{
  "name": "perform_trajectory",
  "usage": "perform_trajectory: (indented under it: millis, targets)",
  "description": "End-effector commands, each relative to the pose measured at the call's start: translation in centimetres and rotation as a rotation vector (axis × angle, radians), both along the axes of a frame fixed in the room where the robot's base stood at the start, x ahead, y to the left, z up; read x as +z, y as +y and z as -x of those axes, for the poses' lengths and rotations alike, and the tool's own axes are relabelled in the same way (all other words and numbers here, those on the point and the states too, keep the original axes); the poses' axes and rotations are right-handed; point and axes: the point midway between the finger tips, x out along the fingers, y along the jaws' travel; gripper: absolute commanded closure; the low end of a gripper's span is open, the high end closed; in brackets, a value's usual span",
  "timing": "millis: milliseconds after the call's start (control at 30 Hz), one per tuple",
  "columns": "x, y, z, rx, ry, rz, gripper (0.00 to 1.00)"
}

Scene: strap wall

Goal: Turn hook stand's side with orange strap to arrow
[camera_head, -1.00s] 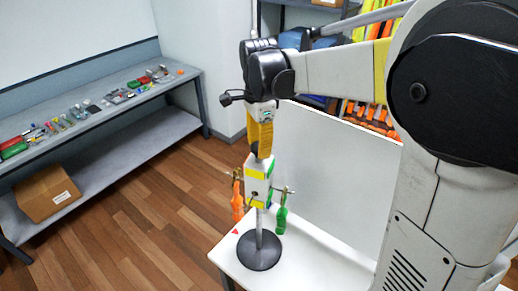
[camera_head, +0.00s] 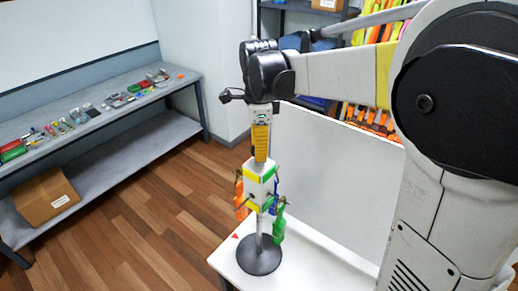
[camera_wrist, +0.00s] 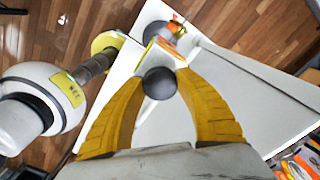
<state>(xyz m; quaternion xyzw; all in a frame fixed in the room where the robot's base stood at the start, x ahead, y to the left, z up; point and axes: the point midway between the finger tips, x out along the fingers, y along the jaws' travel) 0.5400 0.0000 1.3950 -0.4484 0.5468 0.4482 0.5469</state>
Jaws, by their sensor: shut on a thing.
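The hook stand has a white block (camera_head: 255,189) with green and yellow edges on a pole above a round dark base (camera_head: 260,262). An orange strap (camera_head: 241,205) hangs at its left, turned partly to the rear. A green strap (camera_head: 279,226) hangs at the front right, and part of a blue strap (camera_head: 275,196) shows behind it. A red arrow (camera_head: 236,237) lies on the table left of the base. My gripper (camera_head: 261,158) points down at the stand's top. In the wrist view its yellow fingers are shut around the dark round knob (camera_wrist: 160,83).
The stand is upright on a small white table (camera_head: 305,265) with a white panel (camera_head: 325,165) at its right. A grey bench (camera_head: 100,115) with small parts stands at the left, a cardboard box (camera_head: 47,198) on its lower shelf. Wooden floor lies between.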

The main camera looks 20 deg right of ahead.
Motion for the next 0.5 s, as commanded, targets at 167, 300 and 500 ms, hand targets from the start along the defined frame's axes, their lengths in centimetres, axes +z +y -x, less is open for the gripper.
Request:
perform_trajectory:
  millis: [167,300,500]
  targets:
    - [-0.09,-0.01,0.06,0.001,0.001,0.0,0.36]
    - [-0.06,-0.01,0.04,0.001,0.001,0.0,0.36]
    - [0.3,-0.01,0.02,0.001,0.0,0.0,0.36]
